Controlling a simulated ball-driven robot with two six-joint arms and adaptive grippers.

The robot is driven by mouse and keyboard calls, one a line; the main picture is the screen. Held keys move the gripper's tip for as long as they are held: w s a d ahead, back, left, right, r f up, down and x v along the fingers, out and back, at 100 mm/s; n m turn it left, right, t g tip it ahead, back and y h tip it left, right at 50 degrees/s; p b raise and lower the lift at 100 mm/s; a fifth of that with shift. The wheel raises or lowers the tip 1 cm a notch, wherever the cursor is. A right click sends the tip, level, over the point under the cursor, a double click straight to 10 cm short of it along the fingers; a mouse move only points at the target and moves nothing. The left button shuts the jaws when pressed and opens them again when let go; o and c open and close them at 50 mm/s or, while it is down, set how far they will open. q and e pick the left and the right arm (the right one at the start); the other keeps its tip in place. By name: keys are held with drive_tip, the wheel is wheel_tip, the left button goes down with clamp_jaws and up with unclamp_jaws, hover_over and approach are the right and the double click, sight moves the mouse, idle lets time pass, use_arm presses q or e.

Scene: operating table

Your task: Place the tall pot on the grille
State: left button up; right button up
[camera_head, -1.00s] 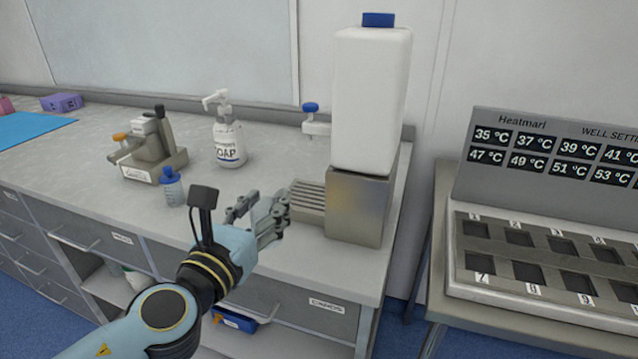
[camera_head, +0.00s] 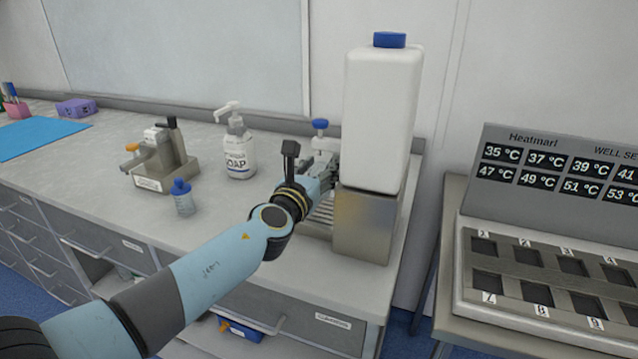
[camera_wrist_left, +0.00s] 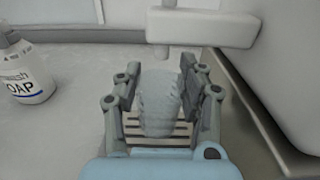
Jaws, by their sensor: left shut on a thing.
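The tall pot (camera_wrist_left: 160,104) is a greyish, translucent, tapering vessel. It stands roughly upright between the fingers of my left gripper (camera_wrist_left: 158,82), which is shut on it. In the head view, my left gripper (camera_head: 326,172) is beside the dispenser and hides the pot. The grille (camera_head: 318,226) is a slatted metal tray at the foot of the dispenser, partly hidden by my arm. Its slats (camera_wrist_left: 182,130) show below and around the pot in the wrist view. I cannot tell whether the pot touches the grille. My right gripper is not in view.
The white tank (camera_head: 382,120) stands on a metal base (camera_head: 362,226) right of the gripper. Its white tap (camera_wrist_left: 200,28) hangs close beyond the pot. A soap bottle (camera_head: 239,155), a small blue-capped bottle (camera_head: 183,200) and a microtome-like device (camera_head: 160,162) stand to the left.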

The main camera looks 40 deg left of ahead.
use_arm(q)
wheel_tip(320, 180, down, 4)
drive_tip(key=shift+s+r+b, duration=0.15)
drive_tip(key=shift+r+b, duration=0.1)
drive_tip(key=shift+b, duration=0.45)
drive_tip(key=shift+r, duration=0.1)
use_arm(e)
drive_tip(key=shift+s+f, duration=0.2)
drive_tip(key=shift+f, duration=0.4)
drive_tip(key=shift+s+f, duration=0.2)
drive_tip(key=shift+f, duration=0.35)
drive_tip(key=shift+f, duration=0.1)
use_arm(q)
drive_tip(key=shift+f, duration=0.25)
drive_tip(key=o, duration=1.2)
drive_tip(key=shift+r, duration=0.1)
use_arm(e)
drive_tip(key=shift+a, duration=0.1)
